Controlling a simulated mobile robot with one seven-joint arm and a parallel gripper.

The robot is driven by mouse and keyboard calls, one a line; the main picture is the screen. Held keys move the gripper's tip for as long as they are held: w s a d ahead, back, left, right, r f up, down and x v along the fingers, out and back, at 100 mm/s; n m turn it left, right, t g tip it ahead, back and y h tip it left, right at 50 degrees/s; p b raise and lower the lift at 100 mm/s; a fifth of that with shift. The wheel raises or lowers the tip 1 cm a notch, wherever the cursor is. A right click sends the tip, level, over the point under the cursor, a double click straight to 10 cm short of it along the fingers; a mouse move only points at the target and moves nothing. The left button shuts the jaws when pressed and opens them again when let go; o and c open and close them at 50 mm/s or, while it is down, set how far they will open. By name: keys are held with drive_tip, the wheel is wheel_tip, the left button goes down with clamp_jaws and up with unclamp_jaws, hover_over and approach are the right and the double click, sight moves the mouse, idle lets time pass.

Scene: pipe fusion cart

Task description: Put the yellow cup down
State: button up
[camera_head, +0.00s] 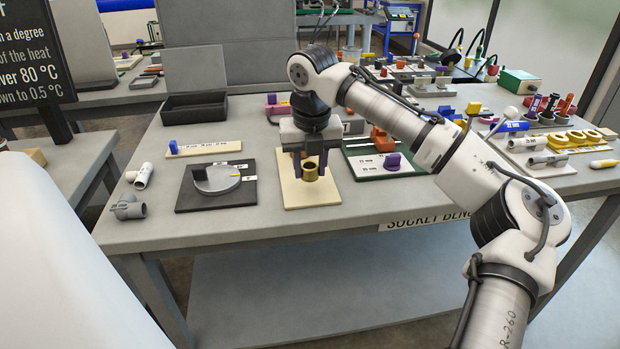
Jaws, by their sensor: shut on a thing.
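The yellow cup (311,172) is a small brass-yellow ring-shaped cup with a dark opening at its top. It is between the fingers of my gripper (309,167), which points straight down and is shut on it. The cup is upright over a cream-coloured board (313,199) near the front middle of the bench. I cannot tell whether the cup touches the board or hangs just above it. The gripper body hides the back part of the board.
A black plate with a grey half-disc (216,179) lies left of the board. A black tray (194,108) stands behind. Bare bench lies in front.

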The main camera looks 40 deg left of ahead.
sight(310, 178)
drive_tip(key=shift+f, duration=1.65)
drive_tip(key=o, duration=1)
drive_tip(key=shift+f, duration=0.15)
